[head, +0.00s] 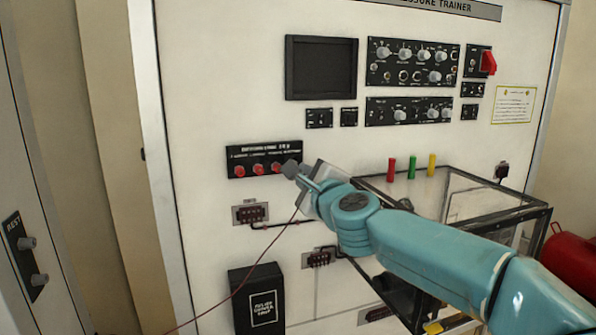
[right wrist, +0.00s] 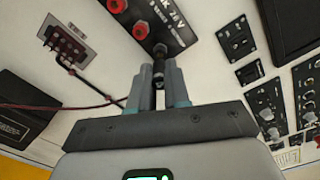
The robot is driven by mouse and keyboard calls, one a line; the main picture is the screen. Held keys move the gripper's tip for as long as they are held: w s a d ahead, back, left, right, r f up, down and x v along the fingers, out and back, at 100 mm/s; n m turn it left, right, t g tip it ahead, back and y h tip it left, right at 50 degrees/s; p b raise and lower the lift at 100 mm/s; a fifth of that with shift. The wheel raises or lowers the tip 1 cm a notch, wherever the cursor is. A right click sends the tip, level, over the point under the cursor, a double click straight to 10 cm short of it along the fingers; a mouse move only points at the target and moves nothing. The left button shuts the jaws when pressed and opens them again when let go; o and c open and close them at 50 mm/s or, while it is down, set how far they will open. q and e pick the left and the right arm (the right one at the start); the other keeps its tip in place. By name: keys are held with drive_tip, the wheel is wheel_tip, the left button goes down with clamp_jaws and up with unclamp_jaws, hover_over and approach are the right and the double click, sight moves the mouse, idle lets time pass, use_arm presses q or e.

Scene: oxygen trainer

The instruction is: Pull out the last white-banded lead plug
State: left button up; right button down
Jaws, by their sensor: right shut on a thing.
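The black socket panel (head: 265,148) with red sockets (head: 258,169) is on the white trainer wall. My right gripper (head: 292,171) is at the panel's lower right end. In the right wrist view my right gripper (right wrist: 158,76) is shut on a dark lead plug (right wrist: 158,62). The plug's far end meets the panel edge beside the red sockets (right wrist: 140,31); I cannot tell whether it is seated. A white band is not clear on it. A thin dark red lead (head: 262,262) hangs from the gripper area to the lower left. My left gripper is not in view.
A black box (head: 256,300) stands below, and a small connector plate (head: 250,214) is under the panel. A clear-topped case (head: 455,195) with red, green and yellow posts stands to the right, close behind my right arm.

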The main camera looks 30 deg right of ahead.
drive_tip(key=shift+v, duration=1.25)
